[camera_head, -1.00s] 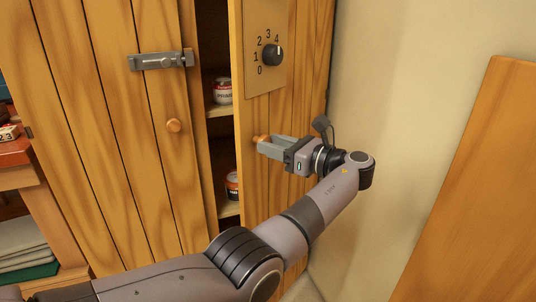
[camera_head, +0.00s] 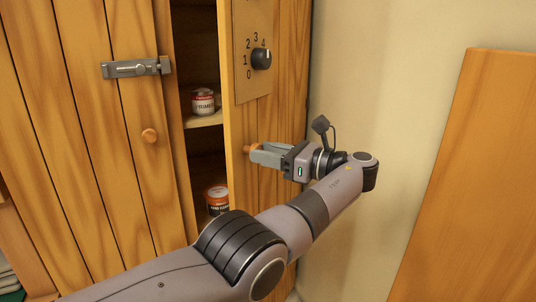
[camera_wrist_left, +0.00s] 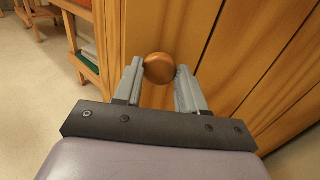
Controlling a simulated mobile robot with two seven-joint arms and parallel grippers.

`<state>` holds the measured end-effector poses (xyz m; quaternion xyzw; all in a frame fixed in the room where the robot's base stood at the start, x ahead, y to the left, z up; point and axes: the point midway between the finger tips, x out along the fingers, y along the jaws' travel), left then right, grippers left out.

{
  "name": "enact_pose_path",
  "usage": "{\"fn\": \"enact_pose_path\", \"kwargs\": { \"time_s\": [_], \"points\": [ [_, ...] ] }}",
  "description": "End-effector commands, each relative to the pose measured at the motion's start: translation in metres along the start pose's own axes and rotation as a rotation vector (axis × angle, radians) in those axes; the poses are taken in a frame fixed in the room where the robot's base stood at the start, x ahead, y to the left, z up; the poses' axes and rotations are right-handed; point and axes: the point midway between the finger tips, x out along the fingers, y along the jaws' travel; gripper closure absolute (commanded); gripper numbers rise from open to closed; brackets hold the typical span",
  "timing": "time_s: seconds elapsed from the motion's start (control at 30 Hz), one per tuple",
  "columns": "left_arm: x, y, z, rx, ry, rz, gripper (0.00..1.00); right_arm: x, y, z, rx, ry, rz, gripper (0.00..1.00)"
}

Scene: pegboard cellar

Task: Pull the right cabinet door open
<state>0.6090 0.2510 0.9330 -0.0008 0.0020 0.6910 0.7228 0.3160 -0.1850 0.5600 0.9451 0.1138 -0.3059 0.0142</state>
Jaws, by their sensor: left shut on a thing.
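The right cabinet door (camera_head: 268,112) stands partly open, with a dark gap between it and the left door (camera_head: 120,115). My left gripper (camera_head: 254,152) is shut on the right door's round wooden knob (camera_head: 247,149). In the left wrist view the knob (camera_wrist_left: 159,67) sits between the two fingertips (camera_wrist_left: 160,75). The door carries a panel with a black dial (camera_head: 261,58) and numbers 0 to 4. My right gripper is not in view.
Cans (camera_head: 203,101) (camera_head: 217,198) stand on the shelves inside. A plain wall (camera_head: 385,80) is close on the right, with a wooden board (camera_head: 470,180) before it.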

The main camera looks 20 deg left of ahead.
Motion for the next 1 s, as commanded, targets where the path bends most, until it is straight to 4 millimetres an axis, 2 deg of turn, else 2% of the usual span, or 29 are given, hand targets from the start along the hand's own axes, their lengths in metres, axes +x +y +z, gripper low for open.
{"fn": "enact_pose_path", "kwargs": {
  "time_s": [0.03, 0.07, 0.13, 0.43, 0.57, 0.77, 1.0],
  "points": [
    [0.000, -0.002, 0.005, -0.008, -0.011, -0.008, 1.00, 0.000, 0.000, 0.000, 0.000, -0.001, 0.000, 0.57],
    [0.000, -0.002, 0.005, -0.008, -0.011, -0.008, 0.56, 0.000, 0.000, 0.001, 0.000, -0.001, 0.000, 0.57],
    [0.000, -0.002, 0.005, -0.008, -0.011, -0.007, 0.34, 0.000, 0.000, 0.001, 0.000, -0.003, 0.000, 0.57],
    [0.001, -0.001, 0.004, -0.004, -0.006, -0.003, 0.34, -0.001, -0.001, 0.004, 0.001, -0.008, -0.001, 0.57],
    [0.001, -0.001, 0.014, -0.005, -0.006, -0.002, 0.34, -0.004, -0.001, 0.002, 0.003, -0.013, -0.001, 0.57],
    [0.000, -0.001, 0.055, -0.011, -0.006, -0.002, 0.34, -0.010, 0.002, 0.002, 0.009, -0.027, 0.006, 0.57],
    [0.000, 0.000, 0.116, -0.009, -0.008, -0.002, 0.34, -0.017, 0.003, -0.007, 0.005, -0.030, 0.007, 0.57]
  ]
}}
